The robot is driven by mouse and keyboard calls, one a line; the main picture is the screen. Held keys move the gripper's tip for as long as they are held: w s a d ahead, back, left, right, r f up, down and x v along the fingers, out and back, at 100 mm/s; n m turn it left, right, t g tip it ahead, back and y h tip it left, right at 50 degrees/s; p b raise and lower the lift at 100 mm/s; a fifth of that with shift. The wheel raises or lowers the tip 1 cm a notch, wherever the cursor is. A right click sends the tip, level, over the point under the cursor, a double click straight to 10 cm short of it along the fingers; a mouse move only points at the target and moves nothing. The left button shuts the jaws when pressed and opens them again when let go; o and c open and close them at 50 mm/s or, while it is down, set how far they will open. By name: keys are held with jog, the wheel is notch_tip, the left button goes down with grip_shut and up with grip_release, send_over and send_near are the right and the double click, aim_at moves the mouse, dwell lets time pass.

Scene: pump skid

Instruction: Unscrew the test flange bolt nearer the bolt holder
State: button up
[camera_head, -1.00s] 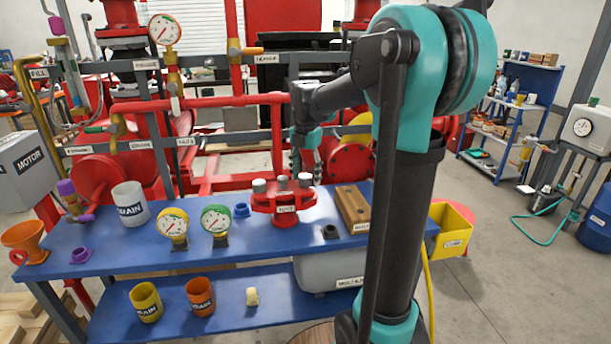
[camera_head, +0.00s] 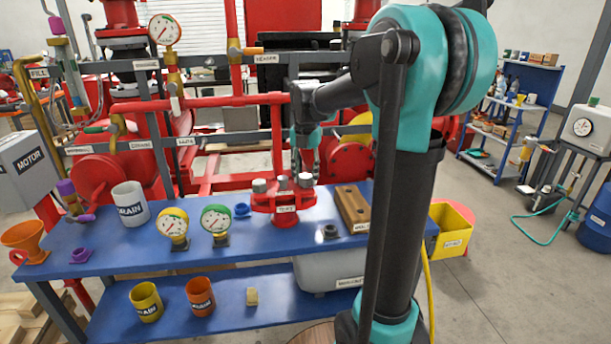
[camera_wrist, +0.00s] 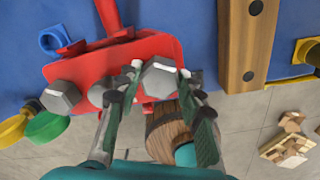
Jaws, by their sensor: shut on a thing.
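The red test flange (camera_head: 285,201) stands on the blue bench and also shows in the wrist view (camera_wrist: 125,62). Its bolt nearer the bolt holder (camera_wrist: 160,78) has a grey hex head. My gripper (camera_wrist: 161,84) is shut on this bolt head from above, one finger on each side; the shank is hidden. In the head view my gripper (camera_head: 307,170) is at the flange's right side. The other bolt (camera_wrist: 62,97) sits at the flange's far left in the wrist view. The wooden bolt holder (camera_wrist: 248,45) is right of the flange, with dark round spots on top.
A grey-black ring piece (camera_head: 330,232) lies in front of the bolt holder. Two gauges (camera_head: 173,226) (camera_head: 216,221) and a blue fitting (camera_head: 241,210) stand left of the flange. Red pipework (camera_head: 240,99) is behind the bench. The bench front between gauges and flange is clear.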

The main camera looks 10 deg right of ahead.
jog(key=shift+n, duration=1.1)
jog(key=o, duration=1.3)
jog(key=shift+c, duration=0.2)
notch_tip(320, 180, up, 12)
